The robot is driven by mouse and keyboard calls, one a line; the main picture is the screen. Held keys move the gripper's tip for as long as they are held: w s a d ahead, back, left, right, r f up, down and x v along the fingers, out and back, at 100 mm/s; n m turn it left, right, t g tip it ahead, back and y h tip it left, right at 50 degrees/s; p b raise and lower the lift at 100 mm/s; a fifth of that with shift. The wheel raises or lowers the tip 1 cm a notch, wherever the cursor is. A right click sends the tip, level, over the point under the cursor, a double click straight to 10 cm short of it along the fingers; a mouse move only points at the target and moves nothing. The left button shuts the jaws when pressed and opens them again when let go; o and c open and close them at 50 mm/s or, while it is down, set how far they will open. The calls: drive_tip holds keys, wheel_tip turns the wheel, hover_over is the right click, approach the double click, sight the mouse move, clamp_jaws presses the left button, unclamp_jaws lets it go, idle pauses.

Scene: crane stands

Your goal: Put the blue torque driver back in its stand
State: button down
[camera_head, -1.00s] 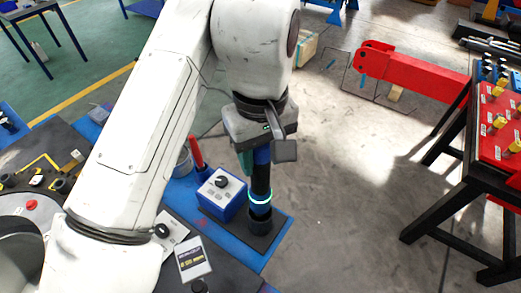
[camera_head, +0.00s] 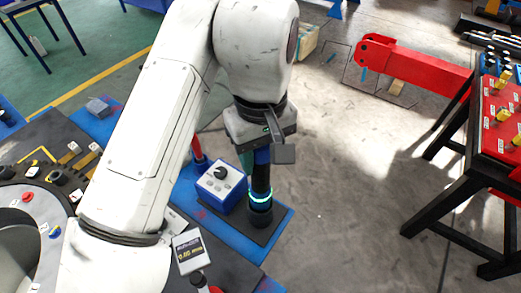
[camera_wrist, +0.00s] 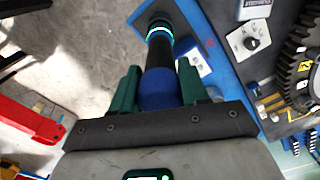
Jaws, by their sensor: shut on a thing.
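The torque driver (camera_head: 261,180) is a dark upright cylinder with a blue upper part and a glowing teal ring low down. My gripper (camera_wrist: 158,80) has green fingers on both sides of its blue part (camera_wrist: 160,92) and is shut on it. The driver's lower end meets a black round cup, the stand (camera_head: 260,217), on a dark plate at the right of the blue bench edge. Whether it is fully seated in the cup cannot be told. The glowing ring also shows in the wrist view (camera_wrist: 159,31), straight beyond the fingers.
A blue-and-white box with a black knob (camera_head: 220,187) stands just left of the driver. A small display box (camera_head: 190,250) stands nearer. A red-topped table (camera_head: 497,140) is at the right, a red beam (camera_head: 415,70) behind. Open floor lies between the bench and the red table.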

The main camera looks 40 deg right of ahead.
drive_tip(key=shift+f+b, duration=0.75)
drive_tip(key=shift+f, duration=0.6)
drive_tip(key=shift+c, duration=2.4)
unclamp_jaws()
drive_tip(key=shift+f, duration=0.1)
wheel_tip(320, 180, up, 5)
drive_tip(key=p, duration=0.5)
drive_tip(key=shift+p, duration=0.3)
wheel_tip(320, 180, up, 11)
drive_tip(key=shift+w+f, duration=0.1)
